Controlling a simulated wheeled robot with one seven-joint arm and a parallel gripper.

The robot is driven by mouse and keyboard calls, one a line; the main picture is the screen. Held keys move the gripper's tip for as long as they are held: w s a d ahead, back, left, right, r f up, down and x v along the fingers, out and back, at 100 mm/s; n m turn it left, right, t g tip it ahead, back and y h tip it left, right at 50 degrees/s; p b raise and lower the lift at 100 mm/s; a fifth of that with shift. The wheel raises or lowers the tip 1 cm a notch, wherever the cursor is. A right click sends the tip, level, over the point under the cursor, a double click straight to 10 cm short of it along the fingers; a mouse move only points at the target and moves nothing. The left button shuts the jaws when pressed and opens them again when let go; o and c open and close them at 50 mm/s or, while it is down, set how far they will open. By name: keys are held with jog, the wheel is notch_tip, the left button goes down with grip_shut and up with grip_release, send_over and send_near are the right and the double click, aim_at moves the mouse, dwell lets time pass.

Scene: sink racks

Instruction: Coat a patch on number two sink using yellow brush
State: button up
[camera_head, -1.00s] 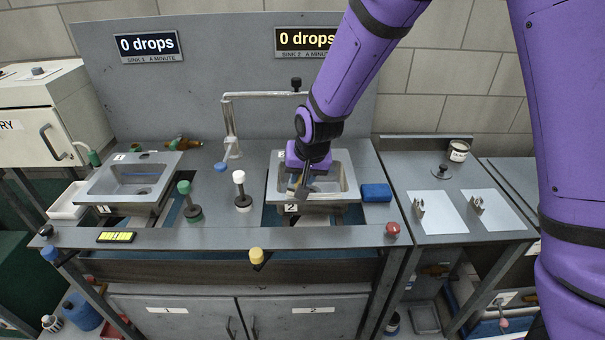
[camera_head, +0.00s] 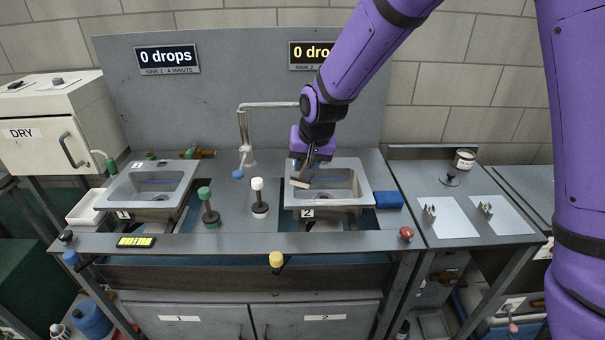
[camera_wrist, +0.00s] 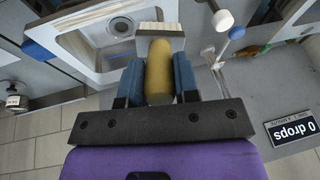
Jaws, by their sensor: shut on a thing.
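Number two sink (camera_head: 362,197) is a grey metal basin marked 2 on its front rim. My gripper (camera_wrist: 158,88) is shut on the yellow handle of the yellow brush (camera_wrist: 159,68). In the head view the brush's pale bristles (camera_head: 301,181) hang over the sink's left rim; I cannot tell whether they touch it. In the wrist view the bristle end lies near the edge of the sink (camera_wrist: 82,50), whose drain shows. No coated patch can be made out on the sink.
Sink 1 (camera_head: 118,196) is at the left. A swivel tap (camera_head: 243,128) stands behind, between the sinks. Green (camera_head: 205,193) and white (camera_head: 257,184) knobs stand between them. A blue block (camera_head: 389,200) sits right of sink 2. A red knob (camera_head: 406,234) is on the front edge.

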jog(key=shift+r, duration=1.25)
jog(key=shift+f, duration=0.1)
jog(key=shift+f, duration=0.45)
